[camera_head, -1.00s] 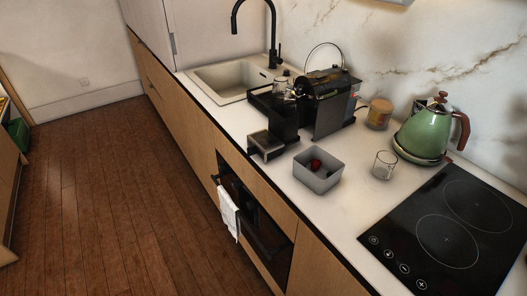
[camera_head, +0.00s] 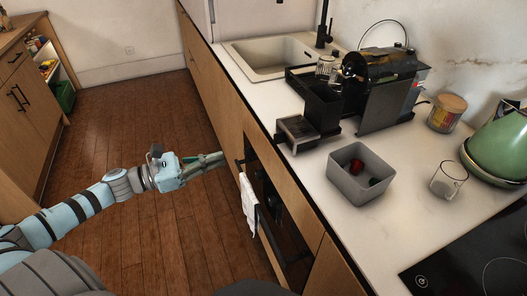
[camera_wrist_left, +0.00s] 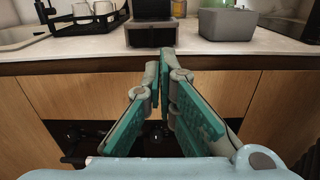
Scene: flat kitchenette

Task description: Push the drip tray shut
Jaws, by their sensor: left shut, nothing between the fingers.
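The drip tray (camera_head: 297,132) is a small dark box with a grey top at the front of the black coffee machine (camera_head: 378,85). It sticks out toward the counter's front edge. In the left wrist view the drip tray (camera_wrist_left: 152,37) is straight ahead, above and beyond the fingertips. My left gripper (camera_head: 222,157) is shut and empty, out in front of the cabinets, left of the drip tray and apart from it. In the left wrist view its fingers (camera_wrist_left: 166,52) meet at the tips. My right gripper is not in view.
A grey bin (camera_head: 359,174) with red and dark items stands right of the tray, with a glass (camera_head: 448,180) beyond it. The sink (camera_head: 270,55) is behind. A towel (camera_head: 249,205) hangs on the oven handle below the counter. The floor at left is clear.

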